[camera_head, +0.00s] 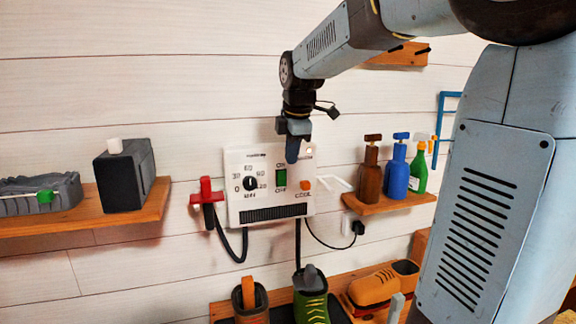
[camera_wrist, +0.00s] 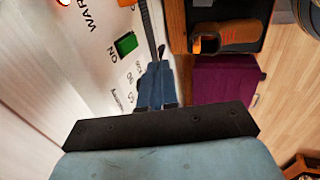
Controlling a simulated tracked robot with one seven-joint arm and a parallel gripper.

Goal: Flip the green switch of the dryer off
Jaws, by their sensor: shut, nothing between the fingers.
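The dryer (camera_head: 240,207) is a white control box on the plank wall, with a black dial, printed labels and dark vent slots. Its green switch (camera_head: 281,178) sits mid-panel between ON above and OFF below. The green switch also shows in the wrist view (camera_wrist: 125,44), left of my fingers. I cannot tell which way it is tipped. My gripper (camera_head: 292,158) is shut and empty, pointing down in front of the panel, just above and right of the switch. The fingers also show in the wrist view (camera_wrist: 156,72); they appear apart from the switch. An indicator glows at upper right (camera_head: 309,150).
An orange button (camera_head: 306,184) is right of the switch. A red holder (camera_head: 207,196) with a hose is at left. A shelf with bottles (camera_head: 396,170) is at right, a shelf with a dark box (camera_head: 125,178) at left. Shoes (camera_head: 311,303) stand below.

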